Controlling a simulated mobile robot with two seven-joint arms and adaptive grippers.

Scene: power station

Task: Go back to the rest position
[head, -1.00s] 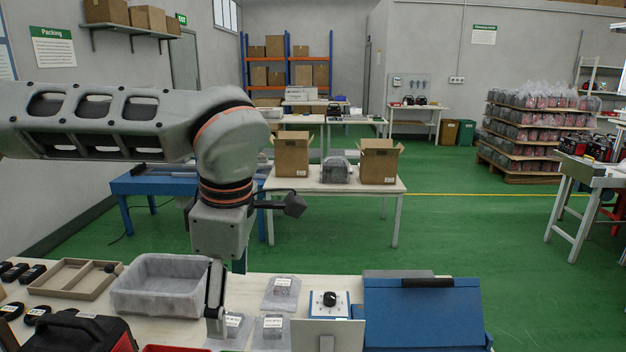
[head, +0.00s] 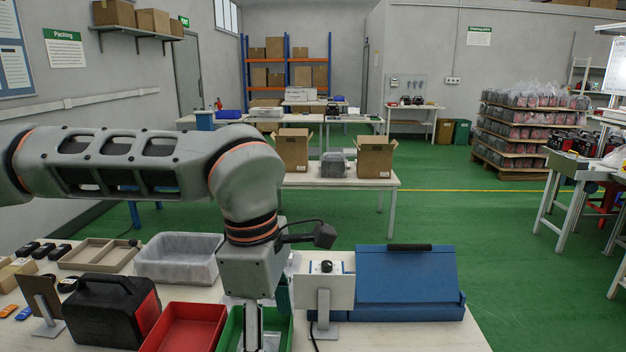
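My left arm comes in from the left and bends down over the workbench (head: 120,258). My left gripper (head: 253,328) points down in front of the green bin (head: 282,328). Its fingers are seen edge-on and cut by the lower picture edge, so I cannot tell whether they are open or hold anything. My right gripper is not in the head view.
On the bench are a grey bin (head: 180,258), a red bin (head: 188,326), a black-and-red device (head: 110,310), a panel with a black knob (head: 325,268) and a blue box (head: 405,280). Open green floor (head: 480,245) lies to the right.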

